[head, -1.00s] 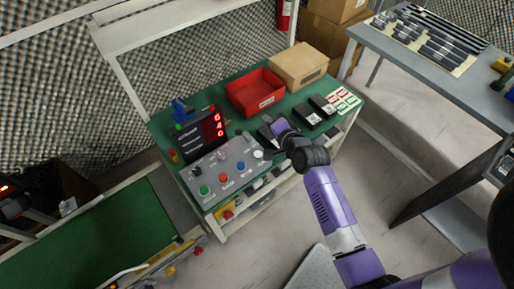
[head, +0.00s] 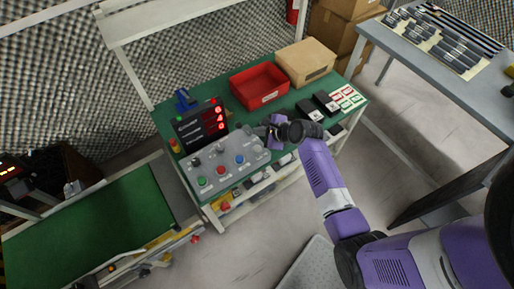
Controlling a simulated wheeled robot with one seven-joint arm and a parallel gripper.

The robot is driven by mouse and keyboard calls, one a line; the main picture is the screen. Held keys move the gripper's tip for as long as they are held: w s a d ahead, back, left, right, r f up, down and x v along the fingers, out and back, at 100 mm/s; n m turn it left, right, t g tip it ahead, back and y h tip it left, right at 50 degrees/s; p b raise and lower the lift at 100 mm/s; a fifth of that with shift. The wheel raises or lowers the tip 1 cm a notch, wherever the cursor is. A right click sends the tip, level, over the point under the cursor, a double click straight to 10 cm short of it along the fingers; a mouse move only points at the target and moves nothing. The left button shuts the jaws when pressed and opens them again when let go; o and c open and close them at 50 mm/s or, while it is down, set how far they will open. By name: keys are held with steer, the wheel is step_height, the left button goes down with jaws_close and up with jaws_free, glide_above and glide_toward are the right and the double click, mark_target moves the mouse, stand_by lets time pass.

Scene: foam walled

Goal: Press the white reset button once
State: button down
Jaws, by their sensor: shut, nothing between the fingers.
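A grey control panel (head: 226,178) lies on the green bench. Along its front run a green button (head: 202,182), a red button (head: 221,170), a blue button (head: 239,159) and, at the right end, the small white button (head: 257,148). My gripper (head: 260,131) is shut and empty. It hangs over the panel's right end, just behind the white button in the picture. Its fingertips are small and dark, and I cannot tell their height above the panel. I see no contact with the white button.
A black display (head: 203,124) with red digits stands behind the panel. A red bin (head: 259,87), a cardboard box (head: 305,63) and black boxes (head: 312,111) sit farther back and right. A grey table (head: 440,75) is at right. A green conveyor (head: 90,235) is at left.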

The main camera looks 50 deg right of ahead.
steer(key=shift+f, duration=0.2)
steer(key=b, duration=0.7)
glide_above(259, 150)
step_height(259, 150, down, 7)
steer(key=shift+w, duration=0.1)
steer(key=shift+f+b, duration=0.5)
steer(key=shift+f, duration=0.25)
steer(key=shift+f, duration=0.1)
stand_by(0.8)
steer(key=shift+f, duration=0.25)
steer(key=shift+f+b, duration=0.3)
steer(key=shift+f, duration=0.25)
stand_by(0.7)
stand_by(0.4)
steer(key=shift+r+p, duration=0.95)
steer(key=shift+p, duration=0.1)
steer(key=shift+r, duration=0.1)
